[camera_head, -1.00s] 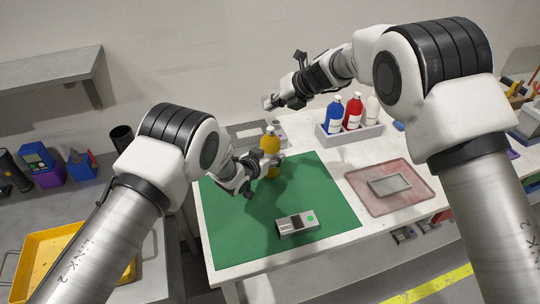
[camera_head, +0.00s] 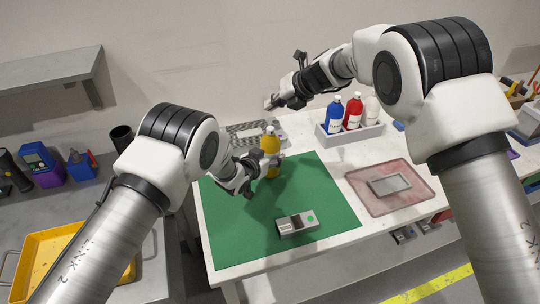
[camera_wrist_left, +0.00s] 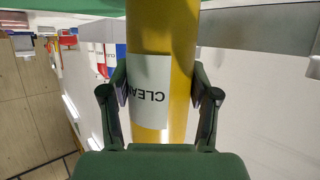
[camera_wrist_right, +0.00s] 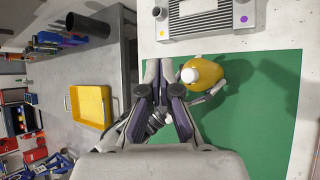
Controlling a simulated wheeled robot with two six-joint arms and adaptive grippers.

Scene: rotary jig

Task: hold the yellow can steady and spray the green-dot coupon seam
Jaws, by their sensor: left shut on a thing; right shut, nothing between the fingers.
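The yellow can (camera_head: 270,150) stands upright over the green mat (camera_head: 325,190). My left gripper (camera_head: 254,168) is shut around its body; the left wrist view shows the can (camera_wrist_left: 180,60) and its white label between the fingers (camera_wrist_left: 160,100). The coupon (camera_head: 297,223), a grey block with a green dot (camera_head: 310,218) at its right end, lies on the front of the mat. My right gripper (camera_head: 270,103) is shut and empty, behind and above the can. In the right wrist view its closed fingers (camera_wrist_right: 163,75) are left of the can's white cap (camera_wrist_right: 189,75).
A grey rack (camera_head: 350,134) with blue, red and white bottles stands at the back right. A reddish tray (camera_head: 360,190) with a grey plate (camera_head: 390,184) lies right of the mat. A finned grey block (camera_wrist_right: 210,18) lies behind the can. A yellow bin (camera_head: 45,262) is at left.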

